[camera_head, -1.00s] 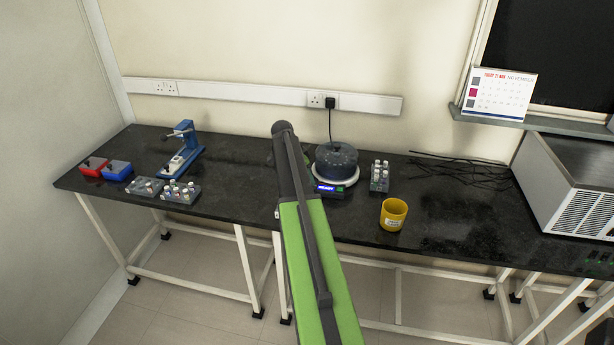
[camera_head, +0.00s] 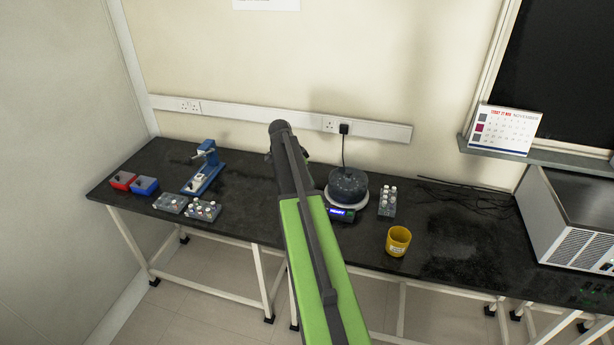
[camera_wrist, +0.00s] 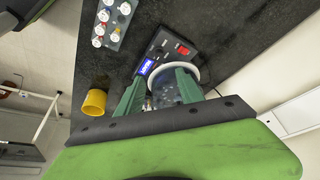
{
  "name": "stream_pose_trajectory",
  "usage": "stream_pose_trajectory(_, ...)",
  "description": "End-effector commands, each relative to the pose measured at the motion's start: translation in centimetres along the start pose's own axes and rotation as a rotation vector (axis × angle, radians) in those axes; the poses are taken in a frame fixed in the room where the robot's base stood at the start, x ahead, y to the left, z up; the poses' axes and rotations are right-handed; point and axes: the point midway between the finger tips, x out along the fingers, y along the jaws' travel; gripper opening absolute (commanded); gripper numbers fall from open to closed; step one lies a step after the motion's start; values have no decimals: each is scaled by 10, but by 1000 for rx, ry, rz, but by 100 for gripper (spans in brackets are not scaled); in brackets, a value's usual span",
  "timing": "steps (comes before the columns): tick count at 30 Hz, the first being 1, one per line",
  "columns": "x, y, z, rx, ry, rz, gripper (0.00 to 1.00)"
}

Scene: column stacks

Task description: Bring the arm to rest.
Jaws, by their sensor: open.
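My arm reaches up the middle of the head view, its green and black link covering part of the bench. My gripper shows best in the wrist view (camera_wrist: 160,76), its two green fingers apart with nothing held between them. In the head view the gripper is mostly hidden behind the arm's end. Beyond the fingers in the wrist view is a round device with a white rim (camera_wrist: 202,73) and a lit blue display. In the head view this device (camera_head: 347,184) stands just right of my arm.
The black bench (camera_head: 295,235) carries a yellow cup (camera_head: 398,241), a vial rack (camera_head: 387,200), a blue stand (camera_head: 205,170), red (camera_head: 123,180) and blue boxes (camera_head: 146,186), and two small racks at left. A large grey box (camera_head: 575,225) stands at right. Loose cables lie behind.

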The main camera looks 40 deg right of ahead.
Motion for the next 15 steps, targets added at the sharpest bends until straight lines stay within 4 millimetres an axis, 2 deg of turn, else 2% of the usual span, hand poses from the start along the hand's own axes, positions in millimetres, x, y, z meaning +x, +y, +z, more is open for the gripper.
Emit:
stream_pose_trajectory(8,0,0,0,-1,0,0,44)
stream_pose_trajectory(10,-2,-3,8,-10,0,-4,44)
stream_pose_trajectory(11,-4,-7,15,-21,0,-9,44)
stream_pose_trajectory(13,-13,-19,46,-61,-1,-25,44)
stream_pose_trajectory(14,-19,-24,65,-86,-1,-35,44)
stream_pose_trajectory(15,-29,-26,96,-123,-2,-51,44)
